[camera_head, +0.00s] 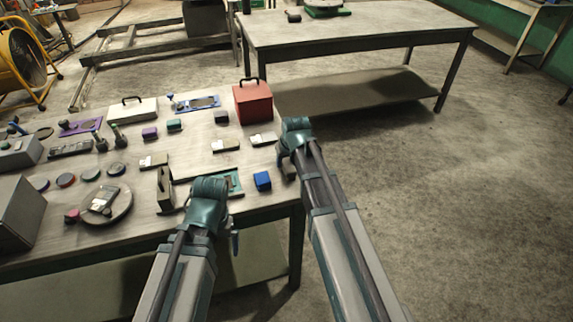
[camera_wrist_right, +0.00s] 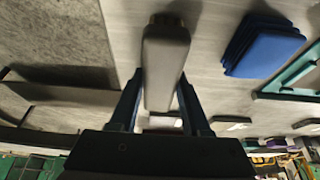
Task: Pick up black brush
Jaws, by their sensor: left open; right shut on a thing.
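I cannot tell whether the brush touches the tabletop. My left gripper (camera_head: 233,240) is open near the table's front edge, mostly hidden behind its own wrist.
The blue block (camera_head: 263,181), also in the right wrist view (camera_wrist_right: 262,47), sits close to the right gripper. A teal-framed tray (camera_head: 236,183) lies beside it. A red box (camera_head: 253,103) stands behind. Several small items crowd the worktable (camera_head: 205,135). Another table (camera_head: 350,35) stands at the back.

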